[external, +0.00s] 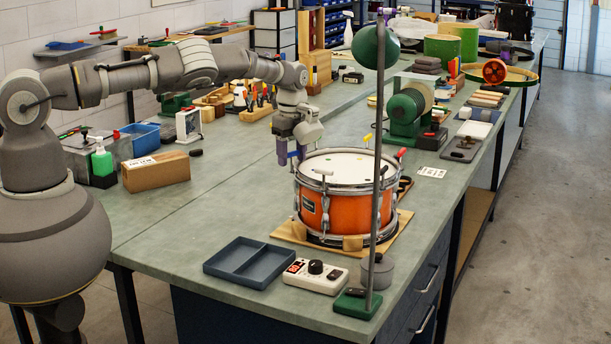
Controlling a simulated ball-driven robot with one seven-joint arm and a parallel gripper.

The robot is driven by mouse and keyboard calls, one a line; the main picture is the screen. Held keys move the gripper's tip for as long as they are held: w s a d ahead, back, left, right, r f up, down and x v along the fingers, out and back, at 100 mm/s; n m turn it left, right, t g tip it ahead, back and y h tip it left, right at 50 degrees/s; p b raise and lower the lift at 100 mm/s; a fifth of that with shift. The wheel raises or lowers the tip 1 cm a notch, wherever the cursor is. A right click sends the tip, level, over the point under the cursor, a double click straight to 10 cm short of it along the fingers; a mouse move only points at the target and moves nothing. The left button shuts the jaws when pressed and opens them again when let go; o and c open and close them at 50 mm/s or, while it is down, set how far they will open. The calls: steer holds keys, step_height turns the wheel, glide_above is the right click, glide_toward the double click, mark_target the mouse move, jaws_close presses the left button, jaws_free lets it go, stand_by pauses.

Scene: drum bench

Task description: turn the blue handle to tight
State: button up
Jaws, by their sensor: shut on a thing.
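An orange snare drum (338,211) with a white head (345,166) stands upright on the bench. Small coloured handles sit around its rim: a yellow one (367,138) at the back, a red one (400,153) at the right and a dark one (322,172) at the front. My gripper (292,158) points down at the drum's back left rim, shut on the blue handle (301,151). The handle is small here and partly hidden by the fingers. Its tightness cannot be read.
A green lamp (366,47) on a tall thin pole (376,220) stands in front of the drum. A blue-grey tray (247,262) and a white device (314,275) lie at the front. A cardboard box (156,171) stands left. The bench between box and drum is clear.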

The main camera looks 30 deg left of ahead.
steer(key=m, duration=0.7)
steer(key=shift+r+p, duration=0.1)
steer(key=shift+p, duration=0.2)
steer(key=m, duration=0.4)
steer(key=m+p, duration=0.1)
steer(key=m, duration=0.2)
steer(key=shift+m, duration=0.4)
steer(key=m, duration=0.6)
steer(key=shift+p, duration=0.3)
steer(key=m, duration=0.4)
steer(key=m+p, duration=0.1)
steer(key=m, duration=0.2)
steer(key=shift+m, duration=0.3)
steer(key=m, duration=0.5)
steer(key=shift+r+p, duration=0.1)
steer(key=shift+p, duration=0.25)
steer(key=m, duration=0.5)
steer(key=shift+p, duration=0.3)
steer(key=m, duration=0.5)
steer(key=shift+w+p, duration=0.1)
steer(key=shift+p, duration=0.3)
steer(key=shift+d+m+p, duration=0.1)
steer(key=shift+m+p, duration=0.25)
steer(key=shift+m, duration=2.05)
